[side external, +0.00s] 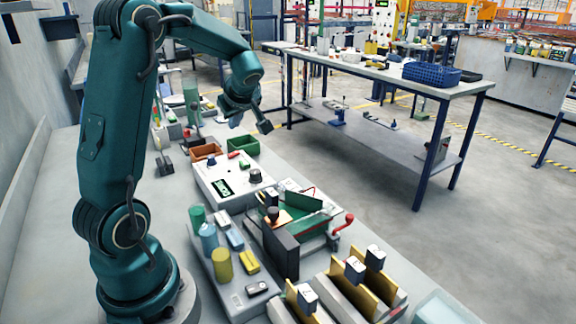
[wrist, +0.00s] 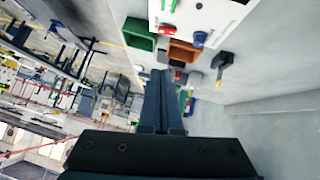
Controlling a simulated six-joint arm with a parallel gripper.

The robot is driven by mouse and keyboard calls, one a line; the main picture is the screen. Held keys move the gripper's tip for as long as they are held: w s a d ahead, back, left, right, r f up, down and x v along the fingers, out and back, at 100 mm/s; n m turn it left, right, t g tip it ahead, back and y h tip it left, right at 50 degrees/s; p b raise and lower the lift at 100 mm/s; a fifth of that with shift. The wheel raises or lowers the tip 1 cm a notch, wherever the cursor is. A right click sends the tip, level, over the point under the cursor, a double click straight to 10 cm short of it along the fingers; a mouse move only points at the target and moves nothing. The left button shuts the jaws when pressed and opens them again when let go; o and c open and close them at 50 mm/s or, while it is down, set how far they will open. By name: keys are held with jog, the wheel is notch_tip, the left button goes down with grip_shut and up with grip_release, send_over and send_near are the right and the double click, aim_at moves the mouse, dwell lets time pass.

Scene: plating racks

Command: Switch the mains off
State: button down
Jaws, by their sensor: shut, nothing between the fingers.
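A white control box (side external: 222,192) with a lit green display, a dark knob (side external: 255,176) and a red part (side external: 234,154) at its far edge stands on the bench in the side external view. No mains label is readable, and I cannot tell which part is the mains switch. The box also shows at the top of the wrist view (wrist: 222,14), with a red part (wrist: 168,28) and a blue knob (wrist: 199,39). My gripper (side external: 264,127) is shut and empty, in the air beyond the box. Its fingers (wrist: 162,73) show closed together in the wrist view.
A brown bin (side external: 206,151) and a green bin (side external: 243,146) sit just behind the box. A small dark device (side external: 165,164) stands left of them. A green fixture with a red-handled crank (side external: 342,224) and yellow racks (side external: 345,290) crowd the near bench.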

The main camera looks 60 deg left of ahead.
send_over(235, 152)
jog(key=s+d, duration=0.1)
jog(key=d, duration=0.1)
notch_tip(235, 152, down, 6)
jog(key=shift+r, duration=0.1)
jog(key=shift+w+f, duration=0.25)
jog(key=shift+f, duration=0.9)
jog(key=shift+w+f, duration=0.1)
jog(key=shift+f, duration=0.45)
jog(key=shift+w+f+m+g, duration=0.3)
jog(key=shift+f+m+g, duration=0.15)
jog(key=shift+g, duration=0.25)
jog(key=shift+f, duration=0.1)
jog(key=shift+s, duration=0.1)
